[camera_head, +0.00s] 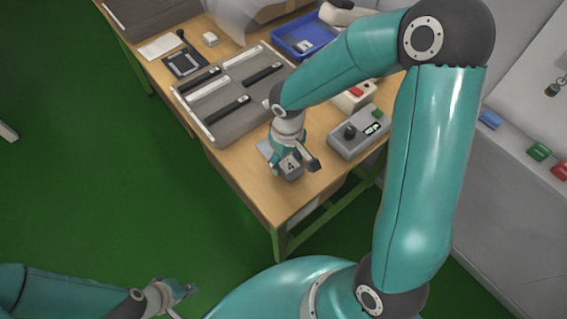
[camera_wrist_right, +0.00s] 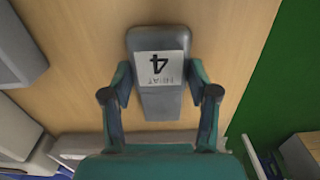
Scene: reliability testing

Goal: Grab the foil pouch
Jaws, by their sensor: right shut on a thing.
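In the wrist view, the fingers of my right gripper (camera_wrist_right: 161,80) are shut on the pouch from both sides. Its lower end runs toward the palm. My left gripper (camera_head: 182,296) is low at the bottom left, away from the table, with its fingers apart and empty.
A grey control box (camera_head: 360,133) with a black knob stands close to the right of my right gripper. A grey tray with dark bars (camera_head: 213,125) lies to the left. A blue bin (camera_head: 283,36) is at the back. The table's front edge is near the pouch.

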